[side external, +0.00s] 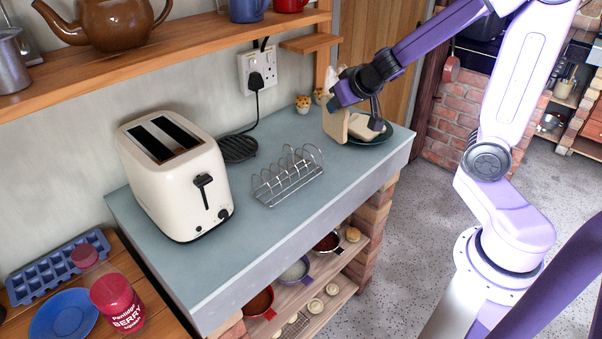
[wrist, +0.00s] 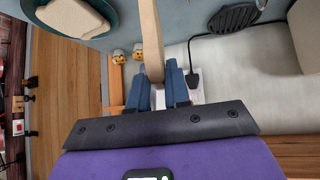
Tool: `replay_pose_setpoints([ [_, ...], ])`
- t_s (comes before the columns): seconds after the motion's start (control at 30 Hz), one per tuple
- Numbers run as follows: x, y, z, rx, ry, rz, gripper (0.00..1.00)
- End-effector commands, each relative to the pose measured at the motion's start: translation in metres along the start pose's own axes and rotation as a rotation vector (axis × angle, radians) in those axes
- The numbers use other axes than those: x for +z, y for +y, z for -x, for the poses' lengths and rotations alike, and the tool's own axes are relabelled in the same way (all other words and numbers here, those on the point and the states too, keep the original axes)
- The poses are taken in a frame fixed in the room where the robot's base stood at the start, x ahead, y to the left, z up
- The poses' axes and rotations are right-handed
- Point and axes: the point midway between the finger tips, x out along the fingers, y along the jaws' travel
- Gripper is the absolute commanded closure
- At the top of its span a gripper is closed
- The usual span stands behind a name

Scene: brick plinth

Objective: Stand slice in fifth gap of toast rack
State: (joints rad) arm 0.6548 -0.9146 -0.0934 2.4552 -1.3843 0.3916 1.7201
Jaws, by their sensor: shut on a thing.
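My gripper (side external: 338,104) is at the far right end of the grey-blue worktop, above a dark teal plate (side external: 385,137). It is shut on a bread slice (side external: 334,124), which hangs upright and edge-on below the fingers. The wrist view shows this slice (wrist: 151,38) between my two blue fingertips (wrist: 160,90). Another pale slice (side external: 366,127) lies on the plate just right of the held one; it also shows in the wrist view (wrist: 72,18). The wire toast rack (side external: 288,178) stands mid-worktop, left of my gripper. Its gaps look empty.
A cream toaster (side external: 175,178) stands left of the rack. A black round mat (side external: 238,148) and a plug cable lie behind the rack by the wall. Small spotted ornaments (side external: 303,104) stand behind my gripper. A wooden shelf (side external: 200,40) overhangs the back. Worktop between plate and rack is clear.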

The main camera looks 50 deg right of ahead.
Motion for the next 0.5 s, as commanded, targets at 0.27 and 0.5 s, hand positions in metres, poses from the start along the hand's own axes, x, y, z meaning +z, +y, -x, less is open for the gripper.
replay_pose_setpoints([
  [0.27, -0.004, -0.007, -0.006, -0.015, -0.008, 0.012, 1.00],
  [0.5, -0.008, -0.016, -0.013, -0.035, -0.017, 0.025, 1.00],
])
